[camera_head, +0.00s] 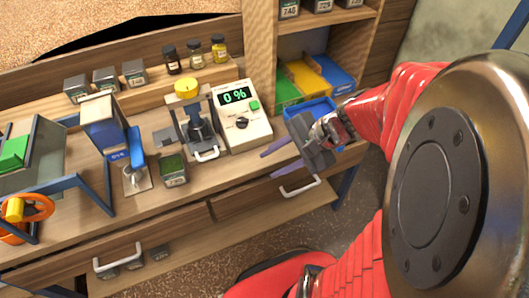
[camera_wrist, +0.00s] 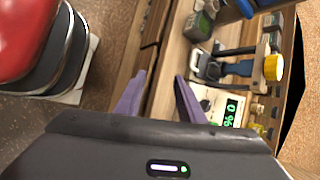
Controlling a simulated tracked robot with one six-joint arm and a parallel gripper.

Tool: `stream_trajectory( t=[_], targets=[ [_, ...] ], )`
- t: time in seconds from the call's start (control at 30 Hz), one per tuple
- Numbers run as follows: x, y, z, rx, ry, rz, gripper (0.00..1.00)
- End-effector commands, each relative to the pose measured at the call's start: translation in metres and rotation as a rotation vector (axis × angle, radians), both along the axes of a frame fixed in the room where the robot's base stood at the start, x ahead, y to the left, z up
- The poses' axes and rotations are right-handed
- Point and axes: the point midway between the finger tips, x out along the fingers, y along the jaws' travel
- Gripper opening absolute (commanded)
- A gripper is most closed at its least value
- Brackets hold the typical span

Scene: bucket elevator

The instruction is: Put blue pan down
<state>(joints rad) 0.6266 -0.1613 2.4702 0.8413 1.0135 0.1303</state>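A blue pan (camera_head: 310,109) sits at the right end of the wooden bench, beside the scale-like box and in front of the shelf. It is partly hidden behind my gripper. Another blue tray (camera_head: 335,71) lies in the shelf, beside a yellow one and a green one. I cannot tell which of the two blue ones the task names. My gripper (camera_head: 268,165) is over the front right part of the bench. In the wrist view, its purple fingers (camera_wrist: 160,78) are apart with nothing between them. No pan shows between the fingers in either view.
The box (camera_head: 241,116) reads "0 %". Left of it stand a press-like device (camera_head: 197,128) with a yellow knob, a dark green container (camera_head: 173,169) and a blue-handled machine (camera_head: 104,128). Jars (camera_head: 195,54) line the back ledge. A drawer handle (camera_head: 300,187) juts from the bench front.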

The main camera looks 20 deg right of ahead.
Motion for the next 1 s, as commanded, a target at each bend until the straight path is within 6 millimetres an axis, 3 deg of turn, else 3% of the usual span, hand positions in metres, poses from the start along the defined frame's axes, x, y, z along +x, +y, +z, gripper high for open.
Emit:
stream_trajectory(
  t=[0.1, 0.4, 0.7, 1.0],
  targets=[
    [-0.012, 0.019, 0.011, -0.14, -0.036, 0.175, 0.36],
    [-0.04, 0.043, 0.038, -0.489, -0.151, 0.567, 0.36],
    [-0.056, 0.049, 0.078, -0.846, -0.316, 0.898, 0.36],
    [-0.06, 0.049, 0.101, -1.022, -0.405, 1.028, 0.36]
  ],
)
